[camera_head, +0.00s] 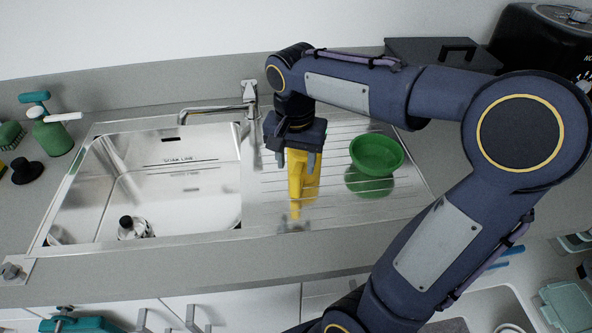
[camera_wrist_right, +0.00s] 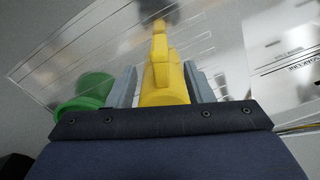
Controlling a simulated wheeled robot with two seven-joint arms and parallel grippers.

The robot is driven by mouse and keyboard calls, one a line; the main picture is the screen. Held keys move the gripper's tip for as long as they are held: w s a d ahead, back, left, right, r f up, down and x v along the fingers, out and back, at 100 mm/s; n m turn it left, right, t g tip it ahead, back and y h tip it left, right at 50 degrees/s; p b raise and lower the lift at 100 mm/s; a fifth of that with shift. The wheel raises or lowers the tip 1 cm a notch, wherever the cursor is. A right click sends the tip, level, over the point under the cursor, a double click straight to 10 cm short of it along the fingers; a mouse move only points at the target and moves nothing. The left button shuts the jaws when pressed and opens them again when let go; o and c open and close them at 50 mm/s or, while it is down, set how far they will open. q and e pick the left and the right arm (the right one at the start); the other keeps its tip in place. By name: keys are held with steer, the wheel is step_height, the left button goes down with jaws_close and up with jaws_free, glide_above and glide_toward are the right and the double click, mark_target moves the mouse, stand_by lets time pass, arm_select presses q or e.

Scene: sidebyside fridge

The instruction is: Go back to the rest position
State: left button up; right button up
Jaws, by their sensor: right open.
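My right gripper (camera_head: 289,165) reaches down over the drainboard (camera_head: 340,207) to the right of the sink. Its jaws are open. A yellow object (camera_head: 303,180) is on the drainboard just below the gripper, its upper part partly hidden by it. In the right wrist view, the yellow object (camera_wrist_right: 162,80) lies between the two grey fingers, and I cannot tell whether they touch it. My left gripper is not in view.
A green bowl (camera_head: 377,154) is on the drainboard right of the gripper. The faucet (camera_head: 215,110) rises behind the sink (camera_head: 185,185), which holds a small dark-topped item (camera_head: 127,222). A green bottle (camera_head: 53,137) stands at the left. A dark box (camera_head: 425,50) is behind my right arm.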

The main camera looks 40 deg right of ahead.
step_height(320, 180, up, 2)
steer(key=shift+r, duration=0.1)
stand_by(0.4)
steer(key=shift+s+a, duration=0.15)
steer(key=shift+s, duration=0.05)
steer(key=s+a+f+n+t+y, duration=0.1)
steer(key=s+a+n, duration=0.2)
steer(key=s, duration=0.1)
steer(key=s+a+f+n+t+y, duration=0.1)
steer(key=s+a+f+n+t, duration=0.1)
steer(key=s+a, duration=0.1)
steer(key=s+a+f+n+t+y, duration=0.2)
steer(key=s+a+n, duration=0.1)
steer(key=s, duration=0.3)
steer(key=shift+s+f+n, duration=0.1)
steer(key=shift+n, duration=0.2)
stand_by(1.7)
